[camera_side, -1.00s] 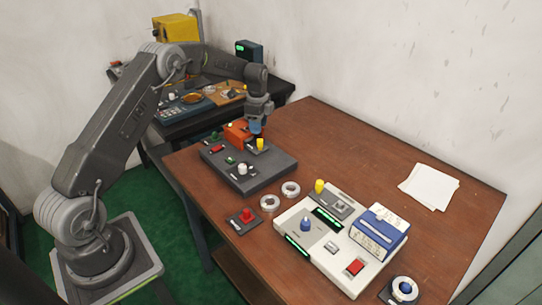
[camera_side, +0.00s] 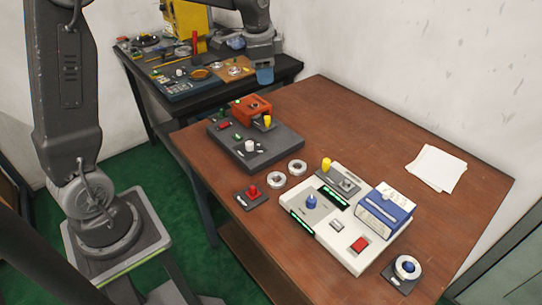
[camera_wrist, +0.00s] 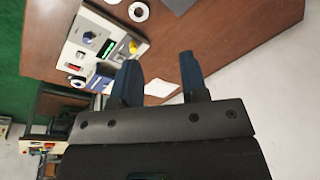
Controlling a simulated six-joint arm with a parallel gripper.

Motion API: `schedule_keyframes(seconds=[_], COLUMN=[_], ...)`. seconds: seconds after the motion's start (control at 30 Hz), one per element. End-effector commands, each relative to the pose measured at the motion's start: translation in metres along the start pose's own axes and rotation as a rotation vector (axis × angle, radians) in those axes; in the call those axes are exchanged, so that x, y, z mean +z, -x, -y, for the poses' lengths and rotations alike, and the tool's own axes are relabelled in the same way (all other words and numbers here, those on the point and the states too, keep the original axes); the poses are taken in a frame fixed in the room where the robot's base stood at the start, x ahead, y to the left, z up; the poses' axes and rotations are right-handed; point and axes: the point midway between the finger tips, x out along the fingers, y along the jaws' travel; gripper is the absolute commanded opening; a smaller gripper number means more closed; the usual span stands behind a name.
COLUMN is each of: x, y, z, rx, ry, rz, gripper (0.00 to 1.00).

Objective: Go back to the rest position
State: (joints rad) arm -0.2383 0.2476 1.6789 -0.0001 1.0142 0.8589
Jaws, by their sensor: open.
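My gripper (camera_side: 264,75) hangs in the air above the table's far left edge, behind the dark grey fixture board (camera_side: 262,150). In the wrist view its two blue fingers (camera_wrist: 160,85) stand apart with nothing between them. Two bearing rings (camera_side: 275,180) (camera_side: 297,167) lie on the table between the dark board and the white machine (camera_side: 345,225). Another ring (camera_side: 407,266) sits around a blue peg on a small dark base at the front right. The yellow peg (camera_side: 267,121) stands by the orange block (camera_side: 251,108) on the dark board.
A red-knobbed base (camera_side: 251,194) stands near the table's left edge. White papers (camera_side: 436,168) lie at the right. Behind is a dark bench (camera_side: 190,85) with a yellow machine and small parts. The back middle of the brown table (camera_side: 350,115) is clear.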

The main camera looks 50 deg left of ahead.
Motion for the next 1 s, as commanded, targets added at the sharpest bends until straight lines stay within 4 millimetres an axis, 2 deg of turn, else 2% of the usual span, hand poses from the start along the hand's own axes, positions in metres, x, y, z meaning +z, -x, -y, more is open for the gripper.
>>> schedule_keyframes(seconds=[0.03, 0.1, 0.3, 0.43, 0.6, 0.8, 1.0], x=[0.005, 0.014, 0.048, 0.076, 0.109, 0.128, 0.131], y=[0.019, 0.037, 0.073, 0.084, 0.083, 0.076, 0.074], z=[-0.019, -0.043, -0.113, -0.155, -0.198, -0.22, -0.223], rx=[-0.018, -0.034, -0.063, -0.068, -0.061, -0.049, -0.047], ry=[0.039, 0.102, 0.284, 0.401, 0.533, 0.616, 0.63], rz=[-0.022, -0.048, -0.131, -0.19, -0.257, -0.298, -0.302], gripper=[0.4, 0.4, 0.4, 0.4, 0.4, 0.4, 0.4])
